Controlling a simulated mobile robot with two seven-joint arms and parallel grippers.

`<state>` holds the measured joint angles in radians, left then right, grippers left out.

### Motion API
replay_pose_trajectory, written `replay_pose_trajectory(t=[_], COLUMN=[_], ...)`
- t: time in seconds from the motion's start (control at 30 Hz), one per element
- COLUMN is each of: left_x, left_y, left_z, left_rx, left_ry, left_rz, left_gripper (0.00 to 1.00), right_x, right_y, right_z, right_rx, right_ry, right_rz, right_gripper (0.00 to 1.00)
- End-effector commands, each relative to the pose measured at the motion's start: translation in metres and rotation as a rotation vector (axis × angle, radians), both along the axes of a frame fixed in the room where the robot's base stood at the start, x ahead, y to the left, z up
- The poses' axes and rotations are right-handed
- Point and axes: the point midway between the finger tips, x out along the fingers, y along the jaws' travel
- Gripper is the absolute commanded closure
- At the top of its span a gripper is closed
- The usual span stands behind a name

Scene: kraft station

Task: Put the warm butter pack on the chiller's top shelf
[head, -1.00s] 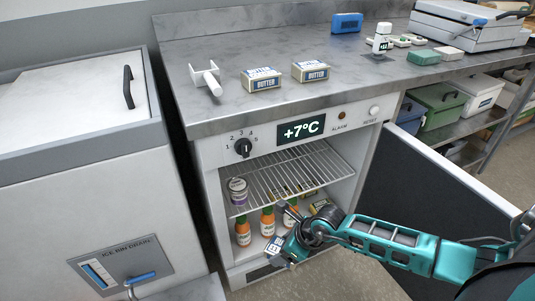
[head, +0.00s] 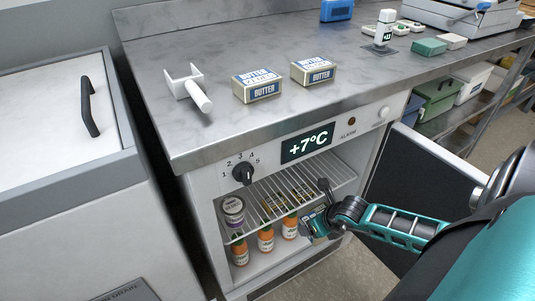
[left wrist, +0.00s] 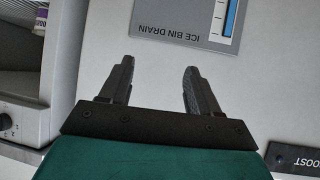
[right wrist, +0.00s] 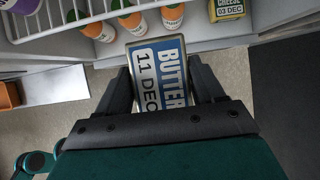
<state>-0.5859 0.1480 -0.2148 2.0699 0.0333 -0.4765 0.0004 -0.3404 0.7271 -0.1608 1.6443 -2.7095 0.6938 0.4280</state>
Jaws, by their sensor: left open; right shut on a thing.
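My right gripper (right wrist: 165,85) is shut on a butter pack (right wrist: 160,75) with a blue and white label reading 11 DEC. In the head view the right gripper (head: 318,218) is at the chiller's open front, near the right end of the wire top shelf (head: 300,180); the pack is mostly hidden there. A jar (head: 232,208) stands at the shelf's front left. Two other butter packs (head: 257,86) (head: 313,70) lie on the counter. My left gripper (left wrist: 158,80) is open and empty in front of the ice bin drain panel (left wrist: 200,18), outside the head view.
Orange bottles (head: 265,240) stand below the wire shelf. A cheese pack (right wrist: 226,8) shows in the right wrist view. The chiller door (head: 410,190) stands open at the right. The display (head: 307,143) reads +7°C. A white handled tool (head: 190,88) lies on the counter.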

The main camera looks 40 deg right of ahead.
Motion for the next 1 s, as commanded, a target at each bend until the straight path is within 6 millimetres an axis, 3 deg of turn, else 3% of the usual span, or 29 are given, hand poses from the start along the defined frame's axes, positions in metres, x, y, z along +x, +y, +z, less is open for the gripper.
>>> replay_pose_trajectory(t=[0.1,0.43,0.77,1.0], left_x=[-0.002,-0.005,0.0,0.001], left_y=[-0.001,-0.001,-0.005,-0.008], left_z=[-0.013,-0.036,-0.031,-0.043], left_rx=[-0.003,-0.002,-0.01,-0.011], left_ry=[0.006,0.02,0.007,0.018], left_rz=[0.002,-0.001,-0.008,-0.016], left_gripper=[0.38,0.38,0.38,0.38], right_x=[0.03,0.099,0.129,0.163], right_y=[-0.004,-0.011,-0.014,-0.017], right_z=[-0.001,-0.001,0.0,-0.001], right_rx=[-0.002,0.0,0.0,0.001], right_ry=[-0.009,-0.007,-0.004,-0.005], right_rz=[-0.001,-0.001,0.0,0.0], right_gripper=[0.78,0.78,0.78,0.78])
